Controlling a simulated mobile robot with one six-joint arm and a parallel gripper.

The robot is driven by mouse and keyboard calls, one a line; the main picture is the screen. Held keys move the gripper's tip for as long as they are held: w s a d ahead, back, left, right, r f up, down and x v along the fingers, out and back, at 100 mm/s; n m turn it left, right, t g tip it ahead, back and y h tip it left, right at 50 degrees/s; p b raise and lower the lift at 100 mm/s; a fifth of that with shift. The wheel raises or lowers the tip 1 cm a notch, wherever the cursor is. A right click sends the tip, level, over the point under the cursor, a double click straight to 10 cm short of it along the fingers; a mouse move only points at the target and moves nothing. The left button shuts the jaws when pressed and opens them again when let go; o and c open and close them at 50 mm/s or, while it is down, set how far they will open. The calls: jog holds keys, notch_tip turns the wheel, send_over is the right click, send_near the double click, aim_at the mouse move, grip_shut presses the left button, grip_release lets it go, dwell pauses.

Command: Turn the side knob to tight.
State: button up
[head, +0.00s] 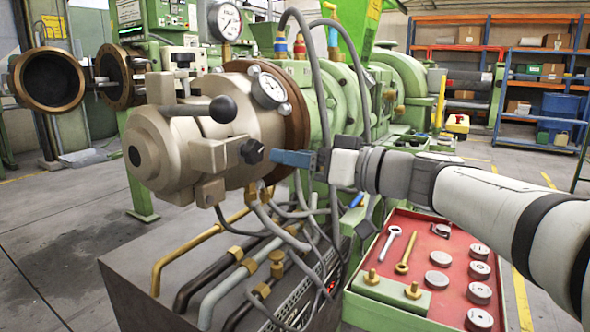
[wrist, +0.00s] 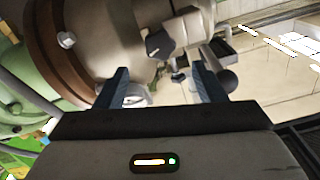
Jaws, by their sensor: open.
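The side knob (head: 252,151) is a small black lobed knob on the near side of the beige metal extruder head (head: 160,145). In the wrist view the black knob (wrist: 158,43) lies beyond the fingertips, roughly centred between them. My gripper (head: 274,156) reaches in from the right, with its blue fingers pointing at the knob and their tips just right of it. In the wrist view my gripper (wrist: 158,70) has its two fingers wide apart, with nothing held between them. I cannot tell which way the knob is turned.
Grey cables and brass pipes (head: 195,240) run below. A red-lined tray (head: 435,240) with tools and discs stands under my arm. Open floor lies left.

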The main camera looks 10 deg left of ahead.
aim_at(258, 150)
jog(key=x, duration=0.7)
jog(key=shift+a, duration=0.15)
jog(key=shift+w, duration=0.1)
jog(key=c, duration=1)
jog(key=shift+o, duration=0.2)
